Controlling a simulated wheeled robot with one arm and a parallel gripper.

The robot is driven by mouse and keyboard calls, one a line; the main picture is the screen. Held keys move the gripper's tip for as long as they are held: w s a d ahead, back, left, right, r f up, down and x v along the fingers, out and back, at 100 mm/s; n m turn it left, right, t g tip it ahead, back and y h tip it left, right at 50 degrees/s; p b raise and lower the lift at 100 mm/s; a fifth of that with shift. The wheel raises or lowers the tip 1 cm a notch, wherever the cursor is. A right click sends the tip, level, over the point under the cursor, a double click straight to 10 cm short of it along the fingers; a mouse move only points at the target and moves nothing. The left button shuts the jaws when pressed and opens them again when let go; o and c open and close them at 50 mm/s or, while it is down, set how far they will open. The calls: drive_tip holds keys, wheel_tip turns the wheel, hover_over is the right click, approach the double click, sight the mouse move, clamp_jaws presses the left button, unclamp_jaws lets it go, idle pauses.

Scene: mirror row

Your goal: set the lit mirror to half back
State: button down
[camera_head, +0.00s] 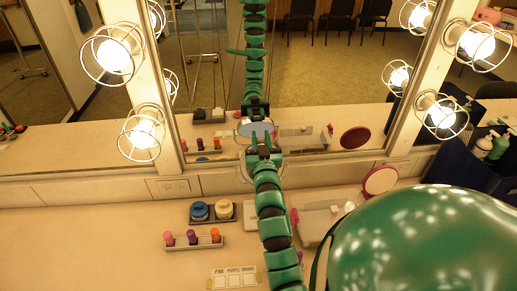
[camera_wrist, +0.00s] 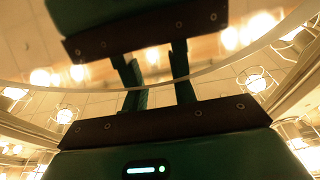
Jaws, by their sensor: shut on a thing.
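A small round mirror with a thin pale rim (camera_head: 243,173) stands on the counter in the head view, mostly hidden behind my arm. In the wrist view its curved rim (camera_wrist: 222,66) crosses the frame, and its glass reflects my gripper and lit bulbs. My gripper (camera_head: 262,137) is at the top of this mirror. It is shut on the rim, with the fingers also in the wrist view (camera_wrist: 158,82). The mirror's exact tilt is hard to tell. Behind it is a large wall mirror (camera_head: 330,80) flanked by lit caged bulbs (camera_head: 115,56).
A pink-rimmed round mirror (camera_head: 380,181) and a pale tray (camera_head: 312,236) stand right of my arm. Left are a dark tray with jars (camera_head: 228,217), a lipstick holder (camera_head: 196,245) and a label card (camera_head: 234,279). A dark caddy (camera_head: 487,166) stands far right.

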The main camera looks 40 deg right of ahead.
drive_tip(key=b, duration=0.1)
drive_tip(key=t+b, duration=0.1)
drive_tip(key=b, duration=0.1)
drive_tip(key=shift+s+a+f+h, duration=0.2)
drive_tip(key=shift+s+h, duration=0.1)
drive_tip(key=shift+s+a+r+b, duration=0.15)
drive_tip(key=shift+r+b, duration=0.1)
drive_tip(key=shift+b, duration=0.25)
drive_tip(key=c, duration=1.1)
unclamp_jaws()
drive_tip(key=shift+r, duration=0.1)
